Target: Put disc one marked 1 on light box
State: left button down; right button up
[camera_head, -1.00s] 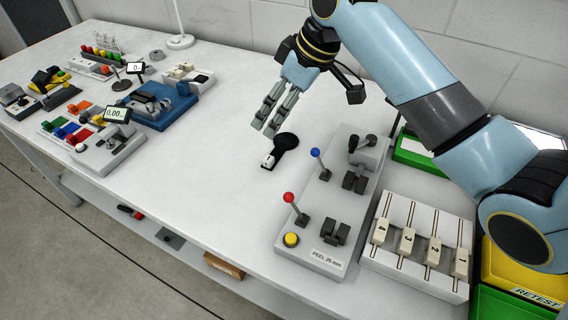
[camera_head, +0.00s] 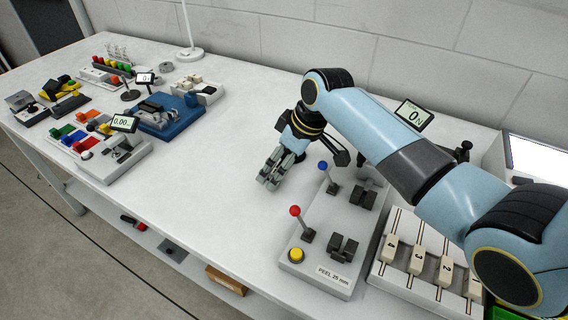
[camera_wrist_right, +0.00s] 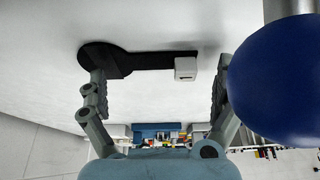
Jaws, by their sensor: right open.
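A black disc (camera_wrist_right: 100,60) with a flat black handle (camera_wrist_right: 150,61) and a small white block (camera_wrist_right: 185,69) at the handle's end lies on the white table in the right wrist view. I cannot read a mark on it. My right gripper (camera_wrist_right: 157,92) is open, its fingers spread to either side of the handle and block, and empty. In the head view my right gripper (camera_head: 268,183) is low over the table and mostly hides the disc. A bright white panel, seemingly the light box (camera_head: 540,158), stands at the far right. My left gripper is not in view.
A peel tester with a blue-knobbed lever (camera_head: 323,165) and a red-knobbed lever (camera_head: 295,211) stands right beside my gripper; the blue knob (camera_wrist_right: 285,85) looms close in the wrist view. A slider block (camera_head: 415,285) and force display (camera_head: 413,116) are to the right. The table's middle is clear.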

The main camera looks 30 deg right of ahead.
grip_shut()
dwell(0.7)
